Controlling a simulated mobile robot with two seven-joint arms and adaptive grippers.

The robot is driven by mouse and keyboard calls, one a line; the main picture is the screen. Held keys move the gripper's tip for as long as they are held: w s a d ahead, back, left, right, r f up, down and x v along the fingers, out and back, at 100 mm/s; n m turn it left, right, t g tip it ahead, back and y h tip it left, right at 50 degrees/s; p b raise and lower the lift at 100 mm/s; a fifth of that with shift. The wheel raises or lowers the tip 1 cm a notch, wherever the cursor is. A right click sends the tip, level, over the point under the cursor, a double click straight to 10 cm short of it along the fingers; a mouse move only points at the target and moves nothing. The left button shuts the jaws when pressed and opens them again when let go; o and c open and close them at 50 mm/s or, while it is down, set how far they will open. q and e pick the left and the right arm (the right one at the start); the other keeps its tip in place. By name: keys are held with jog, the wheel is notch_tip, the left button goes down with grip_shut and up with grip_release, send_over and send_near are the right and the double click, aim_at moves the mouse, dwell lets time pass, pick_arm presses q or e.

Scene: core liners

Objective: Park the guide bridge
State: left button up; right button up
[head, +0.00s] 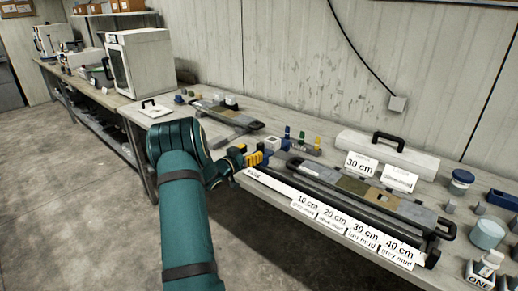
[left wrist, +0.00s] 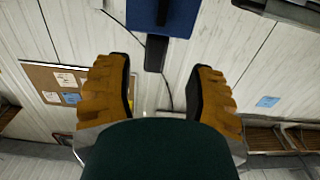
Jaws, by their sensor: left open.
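My left gripper (head: 252,157) has yellow-brown fingers and is at the left end of the long core rail on the bench. In the left wrist view its two fingers (left wrist: 163,88) are spread apart with nothing gripped. A blue block with a dark stem (left wrist: 163,14) shows at the top of that view, beyond the fingertips. It may be the guide bridge; I cannot tell for sure. The long dark rail (head: 345,206) holds a grey and brown core liner (head: 352,187). My right gripper is not in view.
A depth scale with 10 to 40 cm cards (head: 335,218) runs along the bench front. Small colored pegs (head: 302,140), a white case with black handle (head: 385,153), a "30 cm" card (head: 360,165) and jars (head: 487,234) stand behind and right. A second tray (head: 226,113) lies left.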

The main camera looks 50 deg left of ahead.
pick_arm(q)
jog(key=v, duration=0.5)
jog(key=shift+s, duration=0.3)
jog(key=shift+s+f, duration=0.1)
